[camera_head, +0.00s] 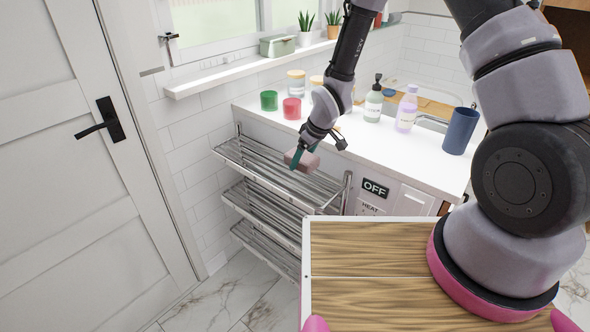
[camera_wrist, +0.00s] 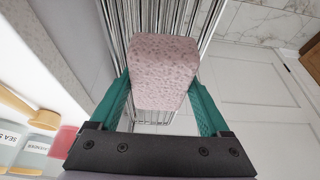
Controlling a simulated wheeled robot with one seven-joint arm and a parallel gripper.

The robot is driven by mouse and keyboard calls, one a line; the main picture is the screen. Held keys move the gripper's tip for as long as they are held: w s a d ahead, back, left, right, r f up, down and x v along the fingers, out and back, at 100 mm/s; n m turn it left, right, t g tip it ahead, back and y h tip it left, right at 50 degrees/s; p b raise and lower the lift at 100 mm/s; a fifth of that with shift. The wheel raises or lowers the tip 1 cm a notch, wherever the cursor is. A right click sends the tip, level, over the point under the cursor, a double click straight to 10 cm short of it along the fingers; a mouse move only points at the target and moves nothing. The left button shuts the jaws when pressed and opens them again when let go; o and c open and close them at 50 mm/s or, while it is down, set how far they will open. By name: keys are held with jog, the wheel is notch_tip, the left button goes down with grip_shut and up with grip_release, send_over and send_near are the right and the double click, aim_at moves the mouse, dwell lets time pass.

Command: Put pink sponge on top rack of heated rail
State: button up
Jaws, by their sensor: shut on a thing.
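The pink sponge (camera_head: 302,160) is between the green fingers of my gripper (camera_head: 305,154). In the wrist view the sponge (camera_wrist: 163,72) is a pale pink speckled block, with a finger of my gripper (camera_wrist: 162,95) against each side. The heated rail is a chrome rack with several tiers below the counter. Its top rack (camera_head: 245,163) is directly behind and below the sponge in the head view. The rail's bars (camera_wrist: 120,20) also show beyond the sponge in the wrist view. I cannot tell whether the sponge touches the top rack.
A white counter (camera_head: 385,137) behind the rail holds a green cup (camera_head: 269,100), a red cup (camera_head: 292,108), bottles and a blue tumbler (camera_head: 460,131). An OFF sign (camera_head: 375,188) is right of the rail. A white door (camera_head: 70,170) stands at the left.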

aim_at(299, 180)
jog(key=shift+f, duration=3)
jog(key=shift+f, duration=0.15)
jog(key=o, duration=1.2)
jog(key=shift+c, duration=0.2)
